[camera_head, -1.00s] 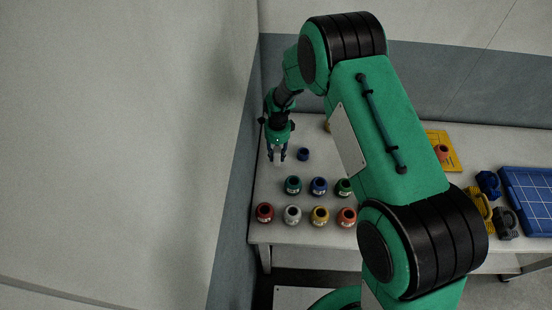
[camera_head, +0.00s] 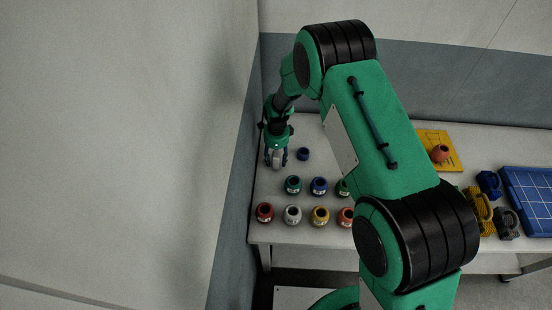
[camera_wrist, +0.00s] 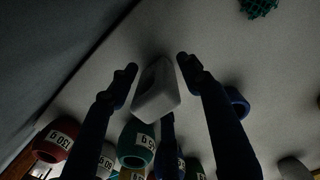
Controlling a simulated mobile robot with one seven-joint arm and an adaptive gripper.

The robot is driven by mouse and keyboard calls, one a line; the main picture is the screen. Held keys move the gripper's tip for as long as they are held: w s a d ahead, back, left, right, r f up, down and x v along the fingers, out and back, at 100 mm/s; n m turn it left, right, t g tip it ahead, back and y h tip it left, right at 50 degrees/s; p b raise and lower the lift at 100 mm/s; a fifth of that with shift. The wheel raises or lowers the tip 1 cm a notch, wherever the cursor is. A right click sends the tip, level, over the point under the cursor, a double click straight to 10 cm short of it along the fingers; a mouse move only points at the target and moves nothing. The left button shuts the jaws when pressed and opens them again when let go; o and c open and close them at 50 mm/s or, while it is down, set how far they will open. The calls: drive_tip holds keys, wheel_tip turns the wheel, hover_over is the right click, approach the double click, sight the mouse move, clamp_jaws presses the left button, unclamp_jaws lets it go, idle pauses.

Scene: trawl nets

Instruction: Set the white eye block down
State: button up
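The white eye block (camera_wrist: 157,92) stands between the two fingers of my gripper (camera_wrist: 156,66) in the wrist view. Narrow gaps show between the block and each finger, so my gripper looks open around it. In the head view the block (camera_head: 275,160) shows small and pale between the fingertips of my gripper (camera_head: 276,158), low over the left end of the table. The block seems to rest on the table (camera_head: 335,235), though its underside is hidden.
A dark blue ring-like piece (camera_head: 303,154) lies just right of my gripper. Several coloured labelled pots, among them a red one (camera_head: 265,212) and a green one (camera_head: 293,184), stand in front. The wall is close on the left. A yellow plate (camera_head: 450,162) and blue panel (camera_head: 530,195) lie right.

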wheel_tip(320, 180, up, 12)
drive_tip(key=shift+w+r+p, duration=0.1)
drive_tip(key=shift+p, duration=0.35)
idle(0.4)
idle(0.8)
drive_tip(key=shift+d+r, duration=0.15)
drive_tip(key=shift+r, duration=0.1)
drive_tip(key=s+d+r+n+t, duration=0.1)
drive_tip(key=s+d+r+n, duration=0.3)
drive_tip(key=r, duration=0.6)
drive_tip(key=s+d+r+n+t, duration=0.1)
drive_tip(key=s+d+r, duration=0.3)
drive_tip(key=r, duration=0.6)
drive_tip(key=s+d+r+n+t, duration=0.1)
drive_tip(key=s+d+r+n, duration=0.15)
drive_tip(key=d+r, duration=0.5)
drive_tip(key=s+d+r+n+t, duration=0.1)
drive_tip(key=s+d+r+n, duration=0.2)
drive_tip(key=s, duration=0.6)
drive_tip(key=s+d+r+n+t, duration=0.1)
drive_tip(key=s+d+r+n, duration=0.2)
drive_tip(key=s, duration=0.6)
drive_tip(key=s+d+r+n, duration=0.4)
drive_tip(key=s+r, duration=0.2)
drive_tip(key=s, duration=0.3)
drive_tip(key=shift+s+r+t, duration=0.15)
drive_tip(key=shift+r+t, duration=0.25)
